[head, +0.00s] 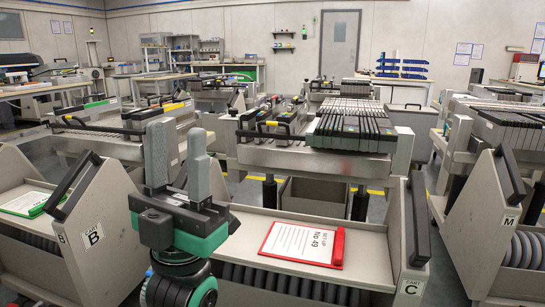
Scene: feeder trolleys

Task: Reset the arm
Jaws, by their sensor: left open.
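My left gripper (178,142) stands upright in the left-centre foreground of the head view, its two grey fingers pointing up and apart. It is open, with nothing between the fingers. It is in front of the left end of the trolley marked C (376,250), hiding part of that trolley's left side. My right gripper is not in view.
A red clipboard (266,247) with a sheet lies on trolley C's tray. Trolley B (100,262), left, holds a green clipboard (28,203). Trolley M (480,240) stands right. A feeder bank (351,128) sits behind. Narrow floor gaps separate the trolleys.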

